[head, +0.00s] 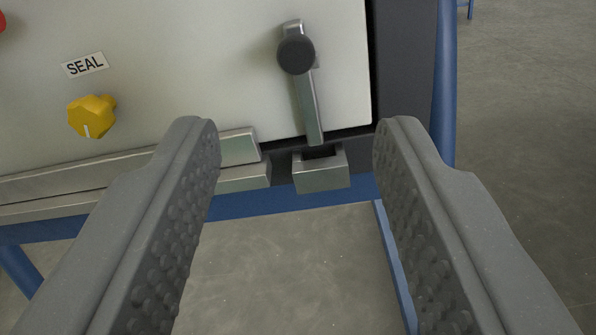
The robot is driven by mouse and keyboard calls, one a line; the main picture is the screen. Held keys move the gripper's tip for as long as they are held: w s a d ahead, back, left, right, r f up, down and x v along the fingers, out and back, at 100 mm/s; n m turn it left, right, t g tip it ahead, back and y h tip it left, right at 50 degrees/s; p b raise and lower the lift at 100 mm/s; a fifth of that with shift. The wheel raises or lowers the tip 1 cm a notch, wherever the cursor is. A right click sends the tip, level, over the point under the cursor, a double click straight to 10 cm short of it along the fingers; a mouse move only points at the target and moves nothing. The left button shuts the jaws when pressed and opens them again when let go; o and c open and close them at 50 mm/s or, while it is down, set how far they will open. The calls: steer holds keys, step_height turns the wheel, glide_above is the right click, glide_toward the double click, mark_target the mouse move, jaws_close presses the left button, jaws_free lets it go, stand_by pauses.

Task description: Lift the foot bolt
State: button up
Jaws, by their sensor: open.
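The foot bolt (309,108) is a grey metal bar at the lower right of a pale panel, with a round dark knob (296,54) at its top. It stands nearly upright, leaning slightly. Its lower end meets the back of the dark opening of a square metal socket (321,172); I cannot tell how deep it sits. My gripper (297,130) is open and empty. Its two grey studded fingers stand wide apart, left and right of the bolt and socket in the picture, and appear nearer to the camera, not touching them.
The pale panel (190,50) carries a SEAL label (85,65) and a yellow knob (92,116) at left. Metal rails (80,182) run along its bottom edge. A blue frame post (446,80) stands at right. Bare grey floor (530,150) lies beyond it.

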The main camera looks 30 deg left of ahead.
steer(key=shift+s+d, duration=0.2)
steer(key=shift+s, duration=0.5)
steer(key=w+d+r+h+p, duration=0.1)
steer(key=w+d+r, duration=0.15)
steer(key=r, duration=0.55)
steer(key=w+d+r+n+h, duration=0.15)
steer(key=w+r, duration=0.25)
steer(key=r, duration=0.4)
steer(key=w+d+r+h+p, duration=0.1)
steer(key=w+d+r+h, duration=0.15)
steer(key=r, duration=0.55)
step_height(320, 180, up, 24)
steer(key=s+m+h, duration=0.2)
steer(key=s+h, duration=0.1)
steer(key=s+a+r+m+g+p, duration=0.1)
steer(key=s+a+r, duration=0.2)
steer(key=s+r, duration=0.5)
steer(key=s+a+r+p, duration=0.15)
steer(key=s+r, duration=0.25)
steer(key=r, duration=0.8)
steer(key=s+a+r+y, duration=0.1)
steer(key=s+a+r, duration=0.2)
steer(key=s+r, duration=0.3)
steer(key=s+a+r+y, duration=0.1)
steer(key=s+a+r, duration=0.2)
steer(key=s, duration=1.1)
step_height(320, 180, up, 3)
steer(key=shift+r+g, duration=0.2)
steer(key=shift+g, duration=0.2)
